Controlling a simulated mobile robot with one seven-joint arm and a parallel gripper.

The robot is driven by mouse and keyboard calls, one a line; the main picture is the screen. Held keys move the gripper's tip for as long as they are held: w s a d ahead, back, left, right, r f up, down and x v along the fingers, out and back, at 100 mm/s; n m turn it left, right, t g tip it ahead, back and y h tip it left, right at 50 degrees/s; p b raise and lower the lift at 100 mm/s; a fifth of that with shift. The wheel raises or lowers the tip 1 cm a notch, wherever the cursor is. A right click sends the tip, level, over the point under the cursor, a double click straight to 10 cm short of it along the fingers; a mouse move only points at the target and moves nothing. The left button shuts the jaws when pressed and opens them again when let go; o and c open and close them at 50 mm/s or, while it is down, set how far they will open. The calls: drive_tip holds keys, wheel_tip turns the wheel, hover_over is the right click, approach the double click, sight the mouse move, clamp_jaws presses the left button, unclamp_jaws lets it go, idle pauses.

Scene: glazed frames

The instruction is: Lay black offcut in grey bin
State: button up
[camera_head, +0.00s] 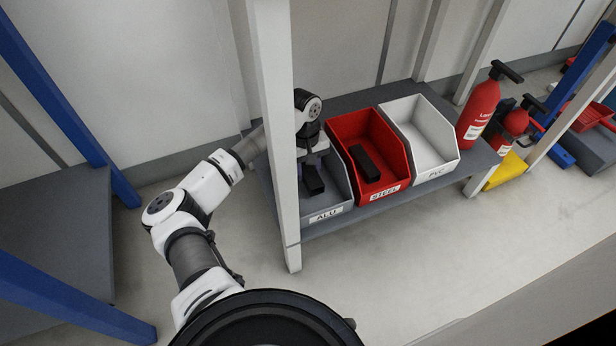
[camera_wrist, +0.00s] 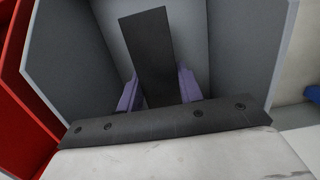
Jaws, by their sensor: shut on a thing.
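The black offcut (camera_wrist: 148,45) is a flat dark bar. My gripper (camera_wrist: 158,92) is shut on it, with one pale purple finger on each side. In the wrist view the offcut sticks out beyond the fingers, between the walls of the grey bin (camera_wrist: 240,50). In the head view the grey bin (camera_head: 340,208) is labelled ALU and stands at the left end of the bin row. The offcut (camera_head: 314,182) shows inside its opening below my wrist.
A red bin (camera_head: 388,183) labelled STEEL holds another black block (camera_head: 366,162). A white bin (camera_head: 437,171) labelled PVC looks empty. A white post (camera_head: 276,120) stands in front of my forearm. Red extinguishers (camera_head: 478,115) stand right of the bins on the grey shelf (camera_head: 480,160).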

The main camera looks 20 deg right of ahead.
sight(308, 179)
drive_tip(key=shift+f, duration=1.4)
drive_tip(key=shift+f+b, duration=0.65)
drive_tip(key=shift+b, duration=0.1)
drive_tip(key=o, duration=1)
drive_tip(key=shift+o, duration=0.2)
drive_tip(key=r+p, duration=0.1)
drive_tip(key=r, duration=0.3)
drive_tip(key=w+r+p, duration=0.1)
drive_tip(key=r+p, duration=0.1)
drive_tip(key=r, duration=0.2)
drive_tip(key=r+p, duration=0.2)
drive_tip(key=r, duration=0.3)
drive_tip(key=shift+w+r, duration=0.1)
drive_tip(key=shift+w, duration=0.2)
